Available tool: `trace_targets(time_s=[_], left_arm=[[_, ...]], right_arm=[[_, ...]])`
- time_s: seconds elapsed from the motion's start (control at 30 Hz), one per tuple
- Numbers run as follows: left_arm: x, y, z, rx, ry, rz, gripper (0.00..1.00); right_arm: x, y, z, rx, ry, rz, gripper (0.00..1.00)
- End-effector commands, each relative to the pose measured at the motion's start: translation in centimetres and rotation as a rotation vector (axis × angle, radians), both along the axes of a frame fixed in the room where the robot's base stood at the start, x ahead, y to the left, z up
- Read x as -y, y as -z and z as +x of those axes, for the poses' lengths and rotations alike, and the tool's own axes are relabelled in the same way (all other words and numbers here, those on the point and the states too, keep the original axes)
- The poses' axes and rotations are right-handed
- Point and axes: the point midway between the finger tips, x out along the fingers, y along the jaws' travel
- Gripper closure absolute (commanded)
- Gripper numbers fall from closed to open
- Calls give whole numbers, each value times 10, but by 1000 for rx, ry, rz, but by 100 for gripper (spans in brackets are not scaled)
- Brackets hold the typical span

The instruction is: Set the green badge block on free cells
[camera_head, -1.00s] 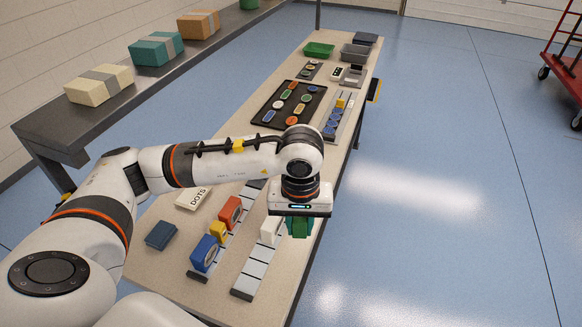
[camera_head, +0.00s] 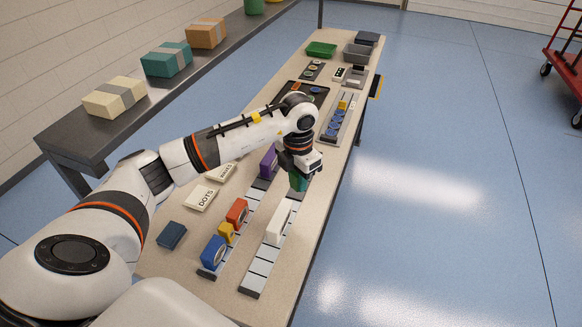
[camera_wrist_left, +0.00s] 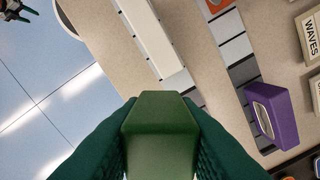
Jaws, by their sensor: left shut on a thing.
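My left gripper (camera_head: 298,176) is shut on the green badge block (camera_head: 299,184). In the left wrist view the green block (camera_wrist_left: 160,125) sits between both dark fingers, its lower part cut off by the frame. It hangs near the far end of the right strip of grey cells (camera_head: 258,267). A long white block (camera_head: 278,222) covers several of that strip's cells; bare cells show at the strip's near end. The left strip (camera_head: 207,272) carries blue (camera_head: 213,252), yellow (camera_head: 226,233), orange-red (camera_head: 237,212) and purple (camera_head: 267,163) blocks.
In the left wrist view the purple block (camera_wrist_left: 273,115) stands right of the green block, with bare cells (camera_wrist_left: 236,47) beyond it. Label cards (camera_head: 201,198) and a dark blue block (camera_head: 171,235) lie left of the strips. A dark board (camera_head: 288,97) and trays (camera_head: 320,49) are farther back.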

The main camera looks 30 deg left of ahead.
Motion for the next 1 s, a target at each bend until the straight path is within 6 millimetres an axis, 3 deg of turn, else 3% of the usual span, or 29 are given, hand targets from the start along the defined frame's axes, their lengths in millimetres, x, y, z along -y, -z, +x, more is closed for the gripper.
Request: trace_targets(time_s=[0.2, 0.4, 0.67, 1.0], left_arm=[[-18, 1, 9, -12, -354, -3, 96], [-27, 3, 12, -16, -512, -2, 96], [-28, 12, 12, -17, -536, -2, 96], [-28, 49, 12, -18, -534, 0, 96]], right_arm=[[-1, -8, -1, -1, 1, 1, 48], [-4, -10, -1, -2, 3, 5, 48], [-6, -3, -1, -2, 2, 7, 48], [-5, 22, -1, -2, 2, 6, 48]])
